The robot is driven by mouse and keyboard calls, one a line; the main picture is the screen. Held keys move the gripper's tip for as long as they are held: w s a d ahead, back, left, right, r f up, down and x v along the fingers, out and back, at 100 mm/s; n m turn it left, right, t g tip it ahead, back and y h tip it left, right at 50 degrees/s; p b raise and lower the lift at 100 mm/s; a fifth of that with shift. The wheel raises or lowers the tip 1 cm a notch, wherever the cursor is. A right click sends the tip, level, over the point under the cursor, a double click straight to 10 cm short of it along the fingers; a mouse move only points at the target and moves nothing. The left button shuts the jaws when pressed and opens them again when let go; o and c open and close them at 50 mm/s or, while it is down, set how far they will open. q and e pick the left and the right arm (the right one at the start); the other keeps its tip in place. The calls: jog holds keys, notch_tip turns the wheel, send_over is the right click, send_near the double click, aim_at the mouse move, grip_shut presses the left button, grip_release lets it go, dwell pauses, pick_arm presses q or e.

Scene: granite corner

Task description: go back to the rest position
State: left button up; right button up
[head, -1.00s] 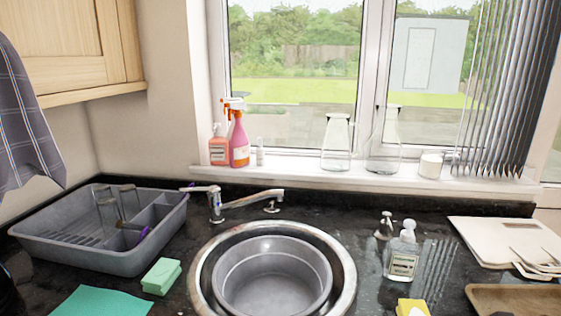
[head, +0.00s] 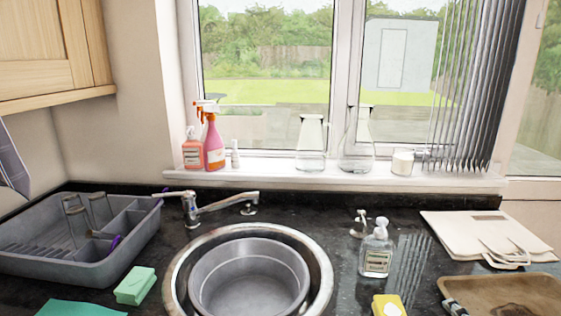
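Neither of my grippers shows clearly in the head view. The round metal sink (head: 322,262) holds a grey basin (head: 249,252), and a chrome tap (head: 222,203) stands behind it. A grey dish rack (head: 95,272) is at the left. Two light-green sponges (head: 135,286) lie stacked between the rack and the sink. A clear soap bottle (head: 376,250) stands right of the sink, with a yellow sponge (head: 388,305) in front of it.
White chopping boards (head: 478,229) and a brown tray (head: 485,292) occupy the right counter. A green cloth (head: 75,309) lies front left. Spray bottles (head: 213,140) and glass flasks (head: 311,146) line the windowsill.

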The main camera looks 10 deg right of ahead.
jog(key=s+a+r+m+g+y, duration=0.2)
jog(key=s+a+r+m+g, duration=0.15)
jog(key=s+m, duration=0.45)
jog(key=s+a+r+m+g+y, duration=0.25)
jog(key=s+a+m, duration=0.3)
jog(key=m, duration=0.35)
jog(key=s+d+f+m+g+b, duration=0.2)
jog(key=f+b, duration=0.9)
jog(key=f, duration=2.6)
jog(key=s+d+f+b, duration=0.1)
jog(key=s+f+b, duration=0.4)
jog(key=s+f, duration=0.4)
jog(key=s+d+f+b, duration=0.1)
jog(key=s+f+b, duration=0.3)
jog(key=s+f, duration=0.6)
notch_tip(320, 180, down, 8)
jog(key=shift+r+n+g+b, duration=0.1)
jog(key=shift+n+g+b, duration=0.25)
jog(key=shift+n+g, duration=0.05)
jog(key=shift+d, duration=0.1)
